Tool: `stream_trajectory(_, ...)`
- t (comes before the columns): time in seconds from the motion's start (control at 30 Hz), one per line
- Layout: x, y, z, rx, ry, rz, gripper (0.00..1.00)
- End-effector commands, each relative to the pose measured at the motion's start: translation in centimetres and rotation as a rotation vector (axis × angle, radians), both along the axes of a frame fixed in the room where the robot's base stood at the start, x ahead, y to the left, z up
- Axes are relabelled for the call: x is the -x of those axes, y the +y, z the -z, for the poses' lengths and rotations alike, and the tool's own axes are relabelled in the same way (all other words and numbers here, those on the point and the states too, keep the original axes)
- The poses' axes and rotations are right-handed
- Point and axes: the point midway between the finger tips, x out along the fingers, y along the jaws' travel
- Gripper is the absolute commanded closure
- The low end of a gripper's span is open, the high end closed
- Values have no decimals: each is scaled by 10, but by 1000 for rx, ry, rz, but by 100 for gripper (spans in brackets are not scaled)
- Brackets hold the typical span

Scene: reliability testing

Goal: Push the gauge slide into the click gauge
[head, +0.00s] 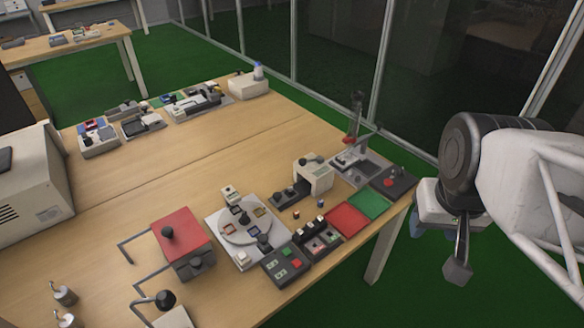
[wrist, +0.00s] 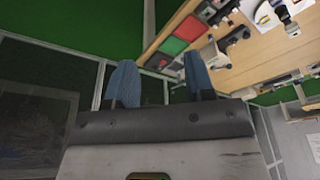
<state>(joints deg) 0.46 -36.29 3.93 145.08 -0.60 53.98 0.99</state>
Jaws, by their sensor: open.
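A white box-shaped device (head: 316,174), which looks like the click gauge, stands near the right part of the table. A dark slide with a knob (head: 288,194), likely the gauge slide, sits in front of its left side; how far it is in is too small to tell. In the wrist view, the white device (wrist: 210,54) and the dark slide (wrist: 236,36) show at upper right, beyond the fingers. My gripper (wrist: 158,62) is open and empty, with two blue fingers apart. In the head view it hangs beyond the table's right edge, away from the gauge, partly hidden by my arm.
Red (head: 347,220) and green (head: 369,204) trays lie right of the gauge. A button panel (head: 286,264) and a white plate with a round disc (head: 236,226) are nearer. A red box (head: 182,238) with bent rods stands left. The table's middle is clear.

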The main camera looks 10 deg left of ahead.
Motion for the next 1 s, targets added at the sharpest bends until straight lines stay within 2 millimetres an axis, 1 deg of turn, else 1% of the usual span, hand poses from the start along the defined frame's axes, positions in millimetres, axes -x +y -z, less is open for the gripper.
stream_trajectory(0.03,0,0,0,0,0,0,51)
stream_trajectory(0.07,0,0,0,0,0,0,48)
stream_trajectory(0.1,0,0,0,0,0,0,42)
stream_trajectory(0.13,0,0,0,0,0,0,41)
stream_trajectory(0.27,-4,1,0,-1,2,-1,41)
stream_trajectory(0.37,-11,4,-1,-3,6,-2,41)
stream_trajectory(0.47,-22,7,0,-5,14,-3,41)
stream_trajectory(0.57,-38,13,1,-9,22,-5,41)
stream_trajectory(0.77,-75,28,5,-15,42,-8,41)
stream_trajectory(1.0,-120,51,15,-22,65,-11,41)
